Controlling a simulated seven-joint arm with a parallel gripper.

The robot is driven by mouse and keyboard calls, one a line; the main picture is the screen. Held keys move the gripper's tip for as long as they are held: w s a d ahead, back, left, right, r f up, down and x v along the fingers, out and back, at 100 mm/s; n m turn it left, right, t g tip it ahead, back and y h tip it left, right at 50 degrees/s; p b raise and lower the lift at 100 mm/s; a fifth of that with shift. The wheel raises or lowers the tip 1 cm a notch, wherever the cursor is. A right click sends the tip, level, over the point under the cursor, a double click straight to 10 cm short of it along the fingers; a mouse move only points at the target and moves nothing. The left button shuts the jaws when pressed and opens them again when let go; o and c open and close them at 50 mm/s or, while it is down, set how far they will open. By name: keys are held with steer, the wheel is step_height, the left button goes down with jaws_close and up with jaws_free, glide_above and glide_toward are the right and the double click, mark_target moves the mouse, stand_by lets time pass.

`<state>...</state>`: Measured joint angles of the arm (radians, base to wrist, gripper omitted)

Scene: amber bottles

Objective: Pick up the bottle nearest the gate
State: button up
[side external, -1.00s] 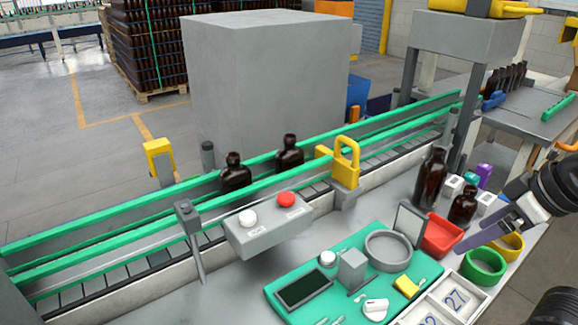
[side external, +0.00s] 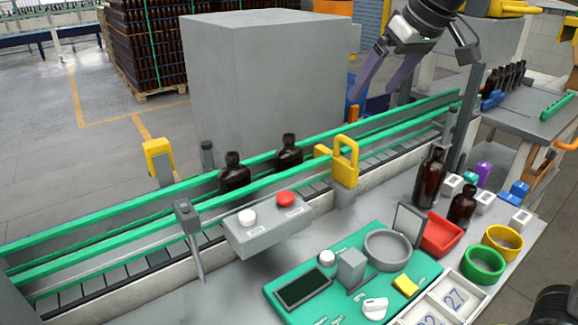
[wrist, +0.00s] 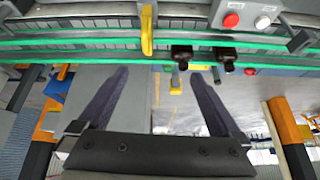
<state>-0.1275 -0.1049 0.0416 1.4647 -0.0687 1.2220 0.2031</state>
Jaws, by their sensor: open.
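The bottle nearest the gate (side external: 289,153) is dark brown and stands upright on the conveyor, just left of the yellow gate (side external: 346,165). A second dark bottle (side external: 234,173) stands farther left on the same conveyor. In the wrist view the near-gate bottle (wrist: 182,54) lies beyond my fingertips, beside the yellow gate (wrist: 147,32), with the other bottle (wrist: 227,60) to its right. My gripper (side external: 374,88) is open and empty. It is high above the conveyor's far side, right of the bottles and apart from them. It also shows in the wrist view (wrist: 160,76).
Green guide rails (side external: 130,215) run along both sides of the conveyor. A grey block (side external: 265,80) stands behind it. A button panel (side external: 268,228) stands in front. Two other dark bottles (side external: 430,180) stand on the bench at right, near a red tray (side external: 441,236).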

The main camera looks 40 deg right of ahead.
glide_toward(290, 137)
steer(key=s+d+r, duration=0.3)
steer(key=d+r, duration=0.1)
steer(key=w+a+f+g, duration=0.1)
steer(key=w+a+f, duration=0.2)
steer(key=w, duration=0.1)
steer(key=shift+n+g, duration=0.3)
steer(key=shift+n, duration=0.3)
steer(key=x, duration=0.6)
steer(key=a+x, duration=0.1)
steer(key=x, duration=0.3)
steer(key=shift+f, duration=0.1)
steer(key=shift+x, duration=2.95)
steer(key=shift+d, duration=0.15)
steer(key=c, duration=1.3)
